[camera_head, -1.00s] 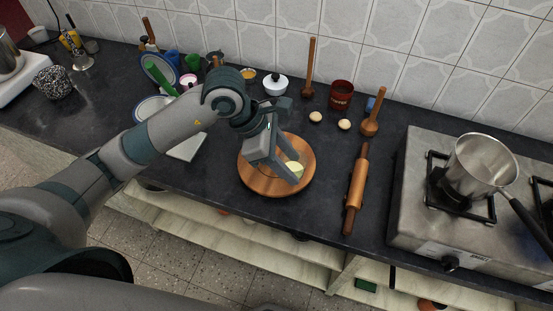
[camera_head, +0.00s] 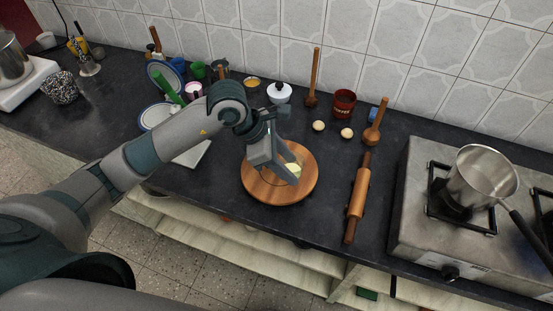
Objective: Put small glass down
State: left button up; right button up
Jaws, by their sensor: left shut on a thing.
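My left gripper (camera_head: 282,164) reaches in from the left and points down over a round wooden board (camera_head: 272,192) on the dark counter. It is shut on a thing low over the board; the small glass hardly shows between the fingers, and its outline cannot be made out. A pale yellowish piece (camera_head: 293,169), perhaps dough, shows at the fingertips above the board. Whether the held thing touches the board cannot be told. My right gripper is not in view.
A rolling pin (camera_head: 358,204) lies right of the board, then a stove (camera_head: 416,222) with a steel pot (camera_head: 481,178). Behind are two dough balls (camera_head: 318,126), a red-brown cup (camera_head: 344,103) and a white lidded pot (camera_head: 279,92). Plates and cups crowd the back left.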

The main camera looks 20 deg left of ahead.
pick_arm(q)
jog(key=w+a+f+p, duration=0.1)
jog(key=w, duration=0.1)
jog(key=w+a+f+p, duration=0.1)
jog(key=w+a+f, duration=0.2)
jog(key=w+a, duration=0.1)
jog(key=shift+f+p, duration=0.3)
jog(key=shift+p, duration=0.1)
jog(key=shift+w+a+f, duration=0.1)
jog(key=shift+w+f, duration=0.1)
jog(key=shift+f+p, duration=0.4)
notch_tip(320, 180, down, 2)
jog(key=shift+p, duration=0.6)
jog(key=shift+f, duration=0.55)
